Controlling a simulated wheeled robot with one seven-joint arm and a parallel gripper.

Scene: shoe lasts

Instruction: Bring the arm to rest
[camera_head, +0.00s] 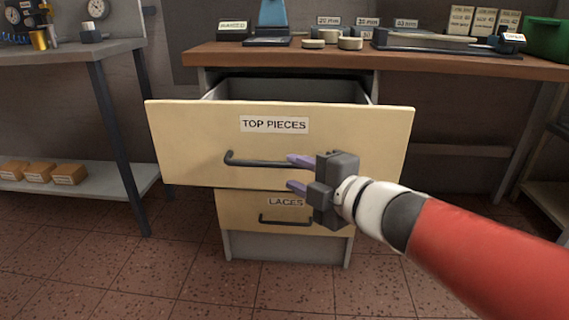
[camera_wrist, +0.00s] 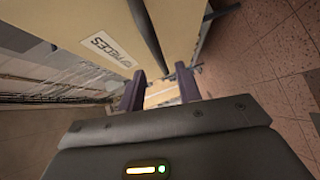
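My gripper (camera_head: 296,173) is in front of the open drawer labelled TOP PIECES (camera_head: 200,135), near the right end of its dark bar handle (camera_head: 250,162). Its two purple fingers are spread apart, one at handle height and one below. In the wrist view my gripper (camera_wrist: 160,90) shows a gap between the fingers with nothing held in it. The handle (camera_wrist: 145,30) passes just above the fingers there. I cannot tell whether a finger touches it. My arm reaches in from the lower right.
A lower drawer labelled LACES (camera_head: 240,212) is shut beneath. The wooden bench top (camera_head: 300,62) above carries tools, blocks and a green bin (camera_head: 548,38). A grey table (camera_head: 75,50) with a lower shelf of small boxes stands at left. The tiled floor (camera_head: 190,280) in front is clear.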

